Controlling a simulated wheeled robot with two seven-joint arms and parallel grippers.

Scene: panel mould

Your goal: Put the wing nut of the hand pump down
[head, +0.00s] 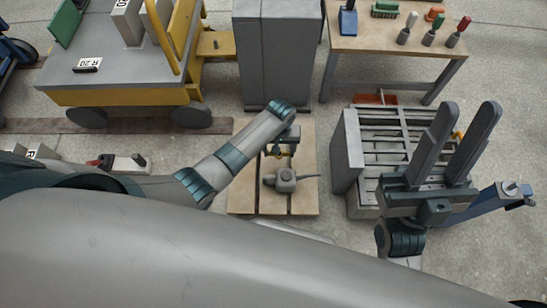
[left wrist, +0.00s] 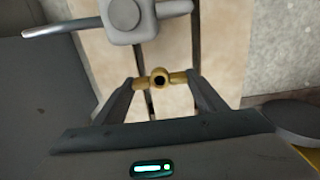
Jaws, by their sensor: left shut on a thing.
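The wing nut is a small brass piece with a round, holed middle and two wings, seen in the left wrist view (left wrist: 160,80). My left gripper (head: 281,150) is shut on it, with one finger at each wing. In the head view the gripper and nut are over the wooden pallet, just behind a grey device with a rod to one side (head: 287,180), which looks like the hand pump. The device also shows in the left wrist view (left wrist: 128,18). Whether the nut touches the pallet, I cannot tell. My right gripper (head: 467,113) is open and empty, fingers spread.
The wooden pallet (head: 243,195) has bare boards around the device. A grey cabinet (head: 278,55) stands behind it. A slatted grey mould (head: 347,160) is to the right, under my right gripper. A yellow cart (head: 120,96) and a tool table (head: 385,38) stand further back.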

